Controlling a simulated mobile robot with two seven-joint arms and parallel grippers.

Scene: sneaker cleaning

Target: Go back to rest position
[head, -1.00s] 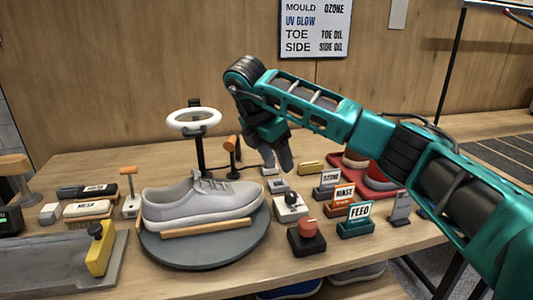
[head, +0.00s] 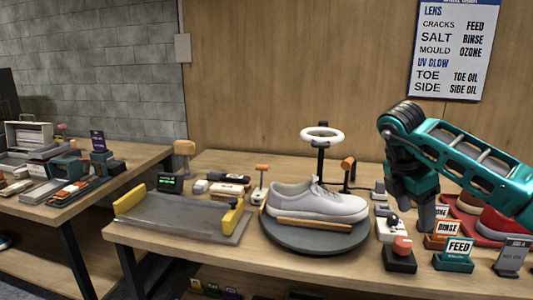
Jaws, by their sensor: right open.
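My right gripper (head: 422,208) is open and empty. It hangs at the end of the teal and black arm coming in from the right, fingers pointing down, behind the small signs. A grey sneaker (head: 318,200) rests on the round dark turntable (head: 312,239), with a wooden bar (head: 314,224) along its near side. A white ring lamp (head: 322,135) stands on a black post behind the sneaker. My left gripper is not in the head view.
A red-knobbed black box (head: 400,256) and RINSE (head: 447,228) and FEED (head: 458,247) signs stand right of the turntable. A grey tray (head: 183,216) with yellow ends lies left. A second cluttered table (head: 60,212) stands further left. A printed sign (head: 449,50) hangs on the wall.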

